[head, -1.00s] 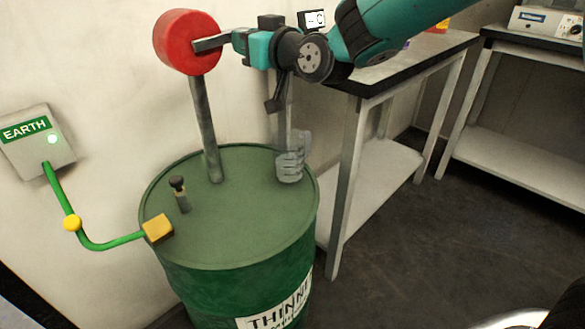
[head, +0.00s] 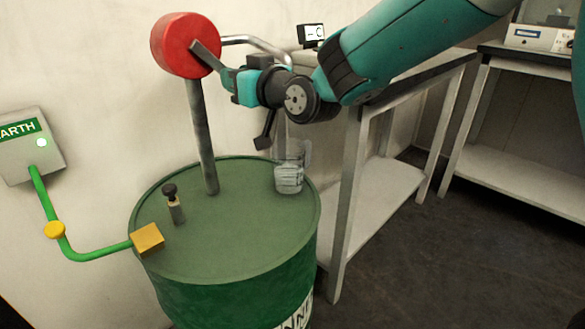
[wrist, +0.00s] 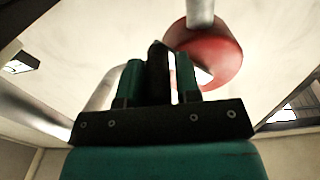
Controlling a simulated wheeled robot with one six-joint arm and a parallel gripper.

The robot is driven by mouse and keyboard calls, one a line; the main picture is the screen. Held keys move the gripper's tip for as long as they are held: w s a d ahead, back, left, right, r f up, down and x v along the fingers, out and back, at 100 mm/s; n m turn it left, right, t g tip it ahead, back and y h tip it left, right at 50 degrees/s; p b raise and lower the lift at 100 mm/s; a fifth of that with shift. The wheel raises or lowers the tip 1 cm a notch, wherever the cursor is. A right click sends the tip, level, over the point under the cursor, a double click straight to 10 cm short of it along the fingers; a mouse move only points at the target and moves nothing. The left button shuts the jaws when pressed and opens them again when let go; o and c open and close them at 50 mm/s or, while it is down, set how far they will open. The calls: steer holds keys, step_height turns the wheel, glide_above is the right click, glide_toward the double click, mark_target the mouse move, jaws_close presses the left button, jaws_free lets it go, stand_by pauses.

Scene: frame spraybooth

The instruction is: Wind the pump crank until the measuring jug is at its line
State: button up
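The red pump head (head: 178,46) stands on a grey post above the green drum (head: 225,225). Its flat grey crank arm (head: 205,58) slopes down to the right. My gripper (head: 224,78) is at the arm's outer end. In the wrist view, its green fingers (wrist: 158,80) are around the black crank handle (wrist: 157,65), with the red pump head (wrist: 222,55) beyond. The clear measuring jug (head: 289,178) stands upright on the drum's right side, with pale liquid in its lower part. I cannot make out its line.
A silver spout pipe (head: 258,41) curves from behind the pump head towards the jug. A black-topped bung (head: 173,200) and a yellow clamp (head: 148,238) with a green cable are on the drum. A bench (head: 375,195) stands close on the right.

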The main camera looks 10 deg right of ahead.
steer(key=shift+o, duration=0.6)
steer(key=shift+a+r, duration=0.1)
steer(key=shift+r, duration=0.1)
steer(key=shift+f, duration=0.1)
steer(key=shift+d+f+b, duration=0.15)
steer(key=shift+d+b, duration=0.1)
steer(key=shift+b, duration=0.05)
steer(key=c, duration=0.6)
